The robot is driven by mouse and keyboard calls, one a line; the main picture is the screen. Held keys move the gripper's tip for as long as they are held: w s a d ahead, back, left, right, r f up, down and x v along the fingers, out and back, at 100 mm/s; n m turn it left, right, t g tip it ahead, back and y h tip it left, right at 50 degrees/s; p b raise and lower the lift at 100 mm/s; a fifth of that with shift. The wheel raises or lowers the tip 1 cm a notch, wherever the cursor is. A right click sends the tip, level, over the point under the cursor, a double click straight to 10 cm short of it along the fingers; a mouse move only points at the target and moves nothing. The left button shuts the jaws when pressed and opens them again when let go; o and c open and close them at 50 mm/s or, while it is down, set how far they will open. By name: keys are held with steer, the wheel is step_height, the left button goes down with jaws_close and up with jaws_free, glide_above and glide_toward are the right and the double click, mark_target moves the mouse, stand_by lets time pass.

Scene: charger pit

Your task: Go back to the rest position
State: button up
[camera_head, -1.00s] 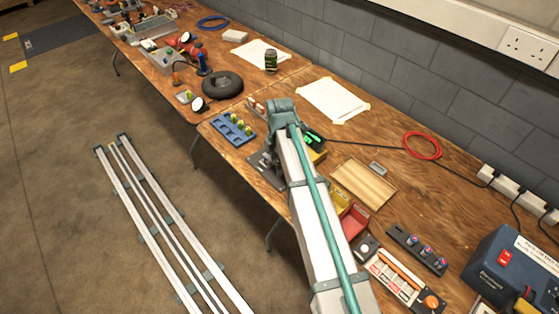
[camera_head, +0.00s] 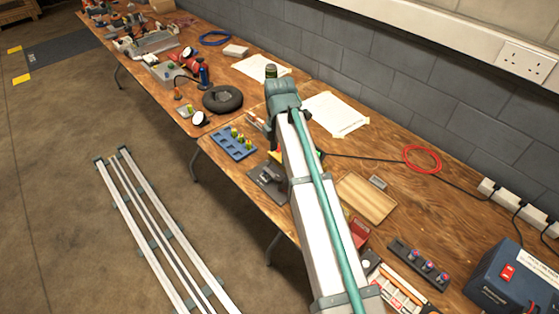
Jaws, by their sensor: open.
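My arm, white with teal joints and a teal cable, reaches from the bottom of the view up over the workbench (camera_head: 335,170). Its teal far joint stands in front of a small dark can with a green top (camera_head: 271,71). My gripper does not show; the arm appears to hide it. A black plate with a small grey device (camera_head: 268,178) lies on the bench just left of the arm. A blue rack (camera_head: 229,143) with several yellow-green-topped pieces sits further left.
Right of the arm are a wooden tray (camera_head: 366,198), a dark holder (camera_head: 417,264), a red cable coil (camera_head: 422,158) and a blue power unit (camera_head: 510,270). A black ring (camera_head: 222,99) lies beyond the rack. Floor rails (camera_head: 150,230) run at left; bare floor surrounds them.

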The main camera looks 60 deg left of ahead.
mark_target(279, 177)
steer(key=shift+r, duration=0.4)
step_height(279, 177, down, 12)
steer(key=shift+r, duration=0.1)
steer(key=shift+w, duration=0.2)
steer(key=shift+s, duration=0.2)
stand_by(0.6)
